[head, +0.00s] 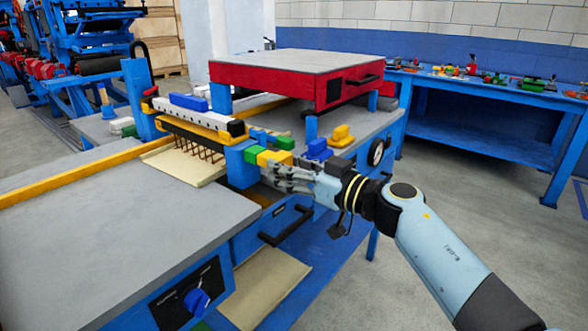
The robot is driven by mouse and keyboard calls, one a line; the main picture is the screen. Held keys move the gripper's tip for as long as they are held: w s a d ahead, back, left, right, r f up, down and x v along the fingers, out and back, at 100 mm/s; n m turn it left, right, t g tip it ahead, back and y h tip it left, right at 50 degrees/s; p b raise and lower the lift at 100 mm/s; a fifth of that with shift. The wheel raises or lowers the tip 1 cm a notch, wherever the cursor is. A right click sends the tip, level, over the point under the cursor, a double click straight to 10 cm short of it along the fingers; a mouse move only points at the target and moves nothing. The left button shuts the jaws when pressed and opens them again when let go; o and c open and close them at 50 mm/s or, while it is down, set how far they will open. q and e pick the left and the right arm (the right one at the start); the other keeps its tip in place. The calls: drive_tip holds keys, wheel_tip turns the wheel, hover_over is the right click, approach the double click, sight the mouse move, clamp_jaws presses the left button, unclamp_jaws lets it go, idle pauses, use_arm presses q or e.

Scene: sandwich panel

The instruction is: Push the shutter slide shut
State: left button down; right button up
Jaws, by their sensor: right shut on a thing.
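The machine has a yellow and white bar (200,122) across a row of thin brown prongs (200,150). At the bar's right end, on a blue post (240,170), are a green block (252,154) and a yellow block (275,157), which look like the end of the shutter slide. My right gripper (272,174) reaches in from the right, its grey fingers shut on the yellow block; the fingers partly hide the contact. How far the slide stands open cannot be told. My left gripper is not in view.
A red box with a grey top (300,68) stands above the machine, behind my right gripper. A grey table (110,235) with a yellow rail fills the left front. A black handle (286,228) sticks out below. A blue workbench (480,110) stands at the back right. Open floor lies on the right.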

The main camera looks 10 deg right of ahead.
drive_tip(key=shift+x, duration=1.55)
drive_tip(key=o, duration=0.9)
drive_tip(key=shift+o, duration=0.2)
drive_tip(key=p+v, duration=0.4)
drive_tip(key=v, duration=0.5)
drive_tip(key=shift+p, duration=0.4)
